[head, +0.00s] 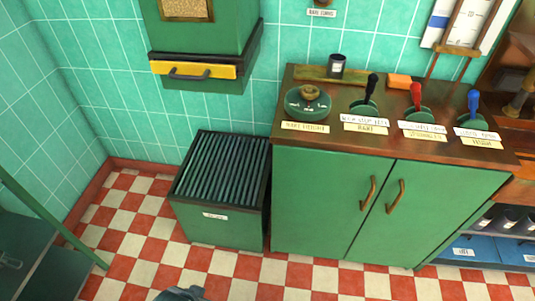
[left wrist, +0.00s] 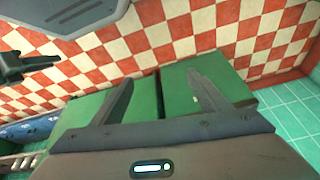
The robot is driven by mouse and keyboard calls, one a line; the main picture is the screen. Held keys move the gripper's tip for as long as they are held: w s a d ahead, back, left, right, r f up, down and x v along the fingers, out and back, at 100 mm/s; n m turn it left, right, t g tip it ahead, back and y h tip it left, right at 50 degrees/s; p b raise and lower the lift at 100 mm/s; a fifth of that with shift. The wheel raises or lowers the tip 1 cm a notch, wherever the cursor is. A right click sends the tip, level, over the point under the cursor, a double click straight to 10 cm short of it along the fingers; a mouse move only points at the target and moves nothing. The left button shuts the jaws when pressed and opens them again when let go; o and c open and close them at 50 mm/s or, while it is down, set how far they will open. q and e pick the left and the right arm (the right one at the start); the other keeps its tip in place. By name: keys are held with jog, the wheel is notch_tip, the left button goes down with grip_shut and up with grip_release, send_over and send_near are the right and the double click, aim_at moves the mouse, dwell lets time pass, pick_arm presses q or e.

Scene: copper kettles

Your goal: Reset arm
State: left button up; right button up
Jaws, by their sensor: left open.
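My left gripper (left wrist: 161,79) is open in the left wrist view, its two fingers apart with nothing between them. Green surfaces (left wrist: 185,84) and checkered floor show beyond the fingers. In the head view, a small grey part (head: 180,293) shows at the bottom edge, too cut off to name surely. A dark pronged part at the left of the left wrist view (left wrist: 28,66) looks like my right gripper; its jaws cannot be made out. The task names no object.
A green cabinet (head: 320,200) carries a dial (head: 307,103) and black, red and blue levers. A slatted green box (head: 218,225) stands left of it. A wall unit with a yellow drawer (head: 200,70) hangs above. The checkered floor (head: 130,230) is clear in front.

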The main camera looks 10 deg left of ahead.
pick_arm(q)
notch_tip(320, 180, down, 26)
jog(key=s+d+t, duration=0.1)
jog(key=d, duration=0.2)
jog(key=shift+t+h, duration=0.4)
